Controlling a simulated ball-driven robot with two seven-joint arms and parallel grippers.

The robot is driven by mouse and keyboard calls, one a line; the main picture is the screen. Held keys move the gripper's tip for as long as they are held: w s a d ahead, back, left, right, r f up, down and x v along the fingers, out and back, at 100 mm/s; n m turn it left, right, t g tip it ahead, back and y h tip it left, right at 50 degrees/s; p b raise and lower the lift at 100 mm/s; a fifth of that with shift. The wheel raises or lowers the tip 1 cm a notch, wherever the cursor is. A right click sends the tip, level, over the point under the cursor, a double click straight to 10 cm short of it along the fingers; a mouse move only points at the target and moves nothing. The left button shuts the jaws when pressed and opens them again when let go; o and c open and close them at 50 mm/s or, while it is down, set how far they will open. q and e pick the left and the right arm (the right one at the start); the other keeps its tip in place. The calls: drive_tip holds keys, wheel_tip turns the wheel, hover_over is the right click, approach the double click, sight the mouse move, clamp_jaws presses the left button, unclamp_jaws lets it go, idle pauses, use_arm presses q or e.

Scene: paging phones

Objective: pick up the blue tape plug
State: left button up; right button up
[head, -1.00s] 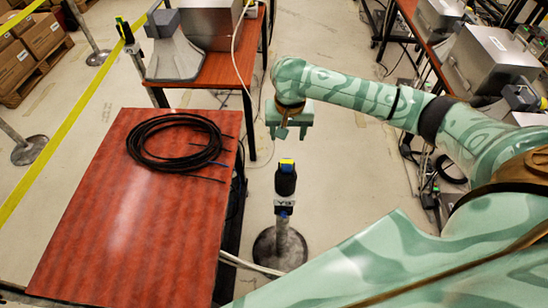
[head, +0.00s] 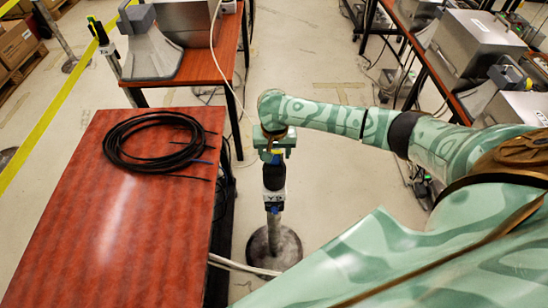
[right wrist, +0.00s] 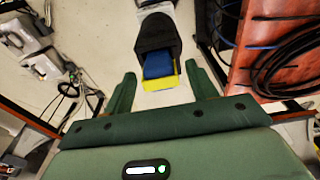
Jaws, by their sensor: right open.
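The blue tape plug (right wrist: 158,66) with its yellow end sits in the black head of a barrier post (head: 273,178). My right gripper is open and empty, right at the top of the post. In the right wrist view its two fingers stand apart, one on each side of the plug's yellow end. I cannot tell whether they touch it. My left gripper is not in view.
A red-brown table (head: 110,235) with a black cable coil (head: 155,142) stands left of the post. Another table (head: 200,68) with grey equipment is behind it. A white cable (head: 240,266) lies by the post's round base (head: 259,252). Open floor lies right of the post.

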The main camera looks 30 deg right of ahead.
drive_tip(key=shift+w+d+f, duration=0.1)
drive_tip(key=shift+w+f, duration=0.05)
drive_tip(key=shift+f, duration=0.6)
drive_tip(key=shift+r, duration=0.1)
drive_tip(key=c, duration=1.1)
